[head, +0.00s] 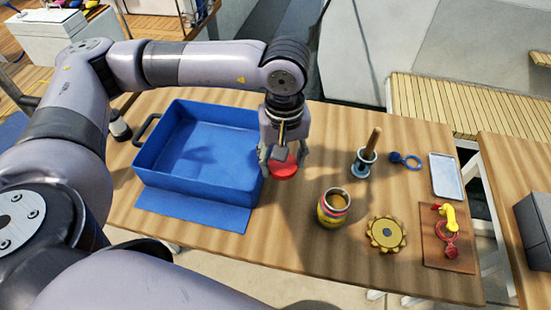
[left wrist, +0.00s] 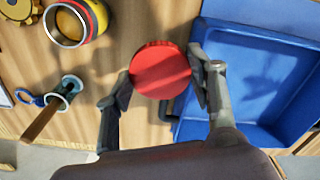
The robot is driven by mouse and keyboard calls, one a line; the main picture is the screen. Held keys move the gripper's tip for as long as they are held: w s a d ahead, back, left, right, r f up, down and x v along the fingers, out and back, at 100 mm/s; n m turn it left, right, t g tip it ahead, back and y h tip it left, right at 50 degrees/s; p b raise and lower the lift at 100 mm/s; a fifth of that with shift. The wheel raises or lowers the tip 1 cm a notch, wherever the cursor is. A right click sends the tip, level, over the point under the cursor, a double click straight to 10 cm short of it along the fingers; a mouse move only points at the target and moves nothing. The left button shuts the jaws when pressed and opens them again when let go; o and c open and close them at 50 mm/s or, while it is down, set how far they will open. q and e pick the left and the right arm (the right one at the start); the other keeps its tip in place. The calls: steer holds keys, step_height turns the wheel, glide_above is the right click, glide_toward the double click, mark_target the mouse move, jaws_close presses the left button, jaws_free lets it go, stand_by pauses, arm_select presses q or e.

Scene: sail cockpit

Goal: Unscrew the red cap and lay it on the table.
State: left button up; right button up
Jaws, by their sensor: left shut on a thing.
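The red cap (head: 285,170) is a round disc between the fingers of my left gripper (head: 281,157), just right of the blue bin. In the left wrist view the cap (left wrist: 160,70) shows face-on, with a finger against each side. The gripper is shut on it. The cap is low over the wooden table (head: 240,270); I cannot tell whether it touches the wood. An open yellow and red jar (head: 333,208) stands upright to the right, apart from the cap, its mouth uncovered; it also shows in the left wrist view (left wrist: 88,15). My right gripper is not in view.
The blue bin (head: 158,185) is left of the gripper. Right of the jar lie a yellow gear (head: 386,233) and a board with a yellow hook (head: 448,217). Behind are a wooden-handled tool in a holder (head: 366,160), a blue ring (head: 406,160) and a pale tray (head: 446,177).

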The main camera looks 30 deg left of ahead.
arm_select(q)
steer(key=n, duration=0.1)
steer(key=w+n, duration=0.1)
steer(key=n, duration=0.1)
steer(key=shift+w+d+r, duration=0.2)
steer(key=shift+w+r, duration=0.05)
steer(key=shift+r, duration=0.05)
steer(key=w+d+r+n, duration=0.1)
steer(key=w+r+n, duration=0.15)
steer(key=n, duration=0.75)
step_height(320, 180, up, 3)
steer(key=n+p, duration=0.1)
steer(key=n, duration=2.7)
glide_above(315, 178)
step_height(315, 178, down, 20)
steer(key=shift+r+p, duration=0.15)
steer(key=shift+p, duration=1.1)
steer(key=shift+f, duration=0.3)
